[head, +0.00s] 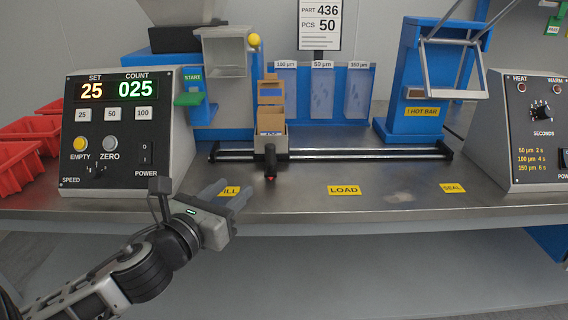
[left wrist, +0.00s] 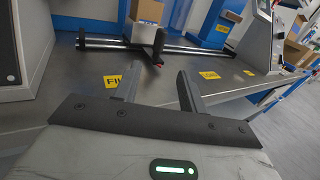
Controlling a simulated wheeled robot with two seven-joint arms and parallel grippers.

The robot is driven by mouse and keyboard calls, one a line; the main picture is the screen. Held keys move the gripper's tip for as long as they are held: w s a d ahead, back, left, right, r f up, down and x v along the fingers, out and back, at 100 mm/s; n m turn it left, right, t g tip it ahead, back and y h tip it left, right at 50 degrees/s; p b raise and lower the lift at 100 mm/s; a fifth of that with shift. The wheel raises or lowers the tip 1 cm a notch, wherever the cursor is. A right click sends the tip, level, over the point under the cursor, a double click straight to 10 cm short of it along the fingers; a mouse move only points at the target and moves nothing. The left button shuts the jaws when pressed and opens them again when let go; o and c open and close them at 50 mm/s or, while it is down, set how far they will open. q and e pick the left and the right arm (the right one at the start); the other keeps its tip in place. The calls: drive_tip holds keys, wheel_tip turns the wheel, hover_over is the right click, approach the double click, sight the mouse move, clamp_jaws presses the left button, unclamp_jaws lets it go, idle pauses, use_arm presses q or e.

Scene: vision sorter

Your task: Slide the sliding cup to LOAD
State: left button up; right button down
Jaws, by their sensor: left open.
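The sliding cup (head: 270,143) stands on the two-bar rail (head: 345,153) near its left end, above the FILL label (head: 232,191). A dark handle (head: 270,160) with a red tip sticks out of its front. The yellow LOAD label (head: 344,190) is on the table edge to the right. My left gripper (head: 226,187) is open and empty, in front and to the left of the handle, partly covering the FILL label. In the left wrist view the fingers (left wrist: 160,80) are apart, with the cup handle (left wrist: 158,46) beyond them, not touching. My right gripper is not in view.
A blue hot bar station (head: 405,110) stands at the right end of the rail, near the SEAL label (head: 453,188). The counter box (head: 120,130) shows 25 and 025 at left, beside red bins (head: 20,160). The table in front of the rail is clear.

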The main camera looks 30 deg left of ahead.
sight(267, 155)
use_arm(q)
drive_tip(key=shift+m, duration=0.3)
drive_tip(key=w, duration=0.5)
drive_tip(key=w+a, duration=0.1)
drive_tip(key=w, duration=0.3)
drive_tip(key=w+b, duration=0.1)
drive_tip(key=w, duration=0.4)
drive_tip(key=shift+w+a+r, duration=0.15)
drive_tip(key=shift+w, duration=0.65)
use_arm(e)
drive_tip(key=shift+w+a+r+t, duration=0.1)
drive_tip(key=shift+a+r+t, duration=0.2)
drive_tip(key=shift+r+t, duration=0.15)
use_arm(q)
drive_tip(key=shift+w, duration=0.1)
clamp_jaws()
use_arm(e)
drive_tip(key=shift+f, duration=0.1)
